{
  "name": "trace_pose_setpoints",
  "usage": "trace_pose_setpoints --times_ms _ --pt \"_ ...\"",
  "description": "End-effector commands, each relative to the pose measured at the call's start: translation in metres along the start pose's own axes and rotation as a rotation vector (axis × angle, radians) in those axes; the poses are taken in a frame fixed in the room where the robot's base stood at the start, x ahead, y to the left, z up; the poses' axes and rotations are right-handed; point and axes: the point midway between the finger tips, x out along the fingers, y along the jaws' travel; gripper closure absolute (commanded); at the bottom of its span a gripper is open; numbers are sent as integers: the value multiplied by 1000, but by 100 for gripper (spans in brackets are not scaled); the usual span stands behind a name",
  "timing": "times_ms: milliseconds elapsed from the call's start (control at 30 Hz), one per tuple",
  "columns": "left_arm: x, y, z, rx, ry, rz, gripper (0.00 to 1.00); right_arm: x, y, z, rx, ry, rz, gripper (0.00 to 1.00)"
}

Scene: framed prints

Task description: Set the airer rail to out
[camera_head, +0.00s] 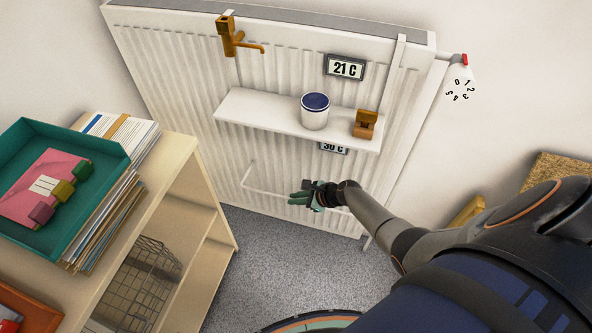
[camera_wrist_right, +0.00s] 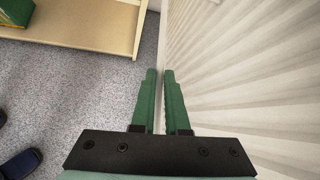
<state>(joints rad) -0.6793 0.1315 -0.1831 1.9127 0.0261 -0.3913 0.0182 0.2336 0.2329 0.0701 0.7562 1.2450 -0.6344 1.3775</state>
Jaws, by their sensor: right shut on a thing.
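The airer rail (camera_head: 266,192) is a thin white bar low across the front of the white radiator (camera_head: 215,130), with a short side arm at its left end. It stands a little off the radiator's face. My right gripper (camera_head: 300,197) is shut on the rail near its middle, and the fingers cover that part. In the right wrist view the green fingers of this gripper (camera_wrist_right: 160,73) are close together beside the ribbed radiator face (camera_wrist_right: 235,70), with a pale strip running away from their tips. My left gripper is not in view.
A white shelf (camera_head: 250,112) above the rail carries a white cup (camera_head: 315,115) and a small brown box (camera_head: 365,124). A wooden shelf unit (camera_head: 190,165) with a teal tray (camera_head: 35,240) stands at left. Grey floor (camera_head: 275,245) is clear below the rail.

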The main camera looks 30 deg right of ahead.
Motion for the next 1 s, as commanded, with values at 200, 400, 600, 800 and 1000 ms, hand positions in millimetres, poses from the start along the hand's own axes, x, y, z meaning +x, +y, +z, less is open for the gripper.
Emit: trace_pose_setpoints --times_ms 200,400,600,800,1000 --pt "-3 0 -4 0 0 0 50 -3 -4 2 -3 1 -5 100" --pt "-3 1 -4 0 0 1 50 -4 -5 2 -5 1 -8 100" --pt "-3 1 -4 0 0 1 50 -4 -6 3 -5 1 -11 100" --pt "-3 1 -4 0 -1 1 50 -4 -6 3 -5 1 -10 66" --pt "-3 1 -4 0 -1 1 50 -3 -4 3 -4 1 -7 58"
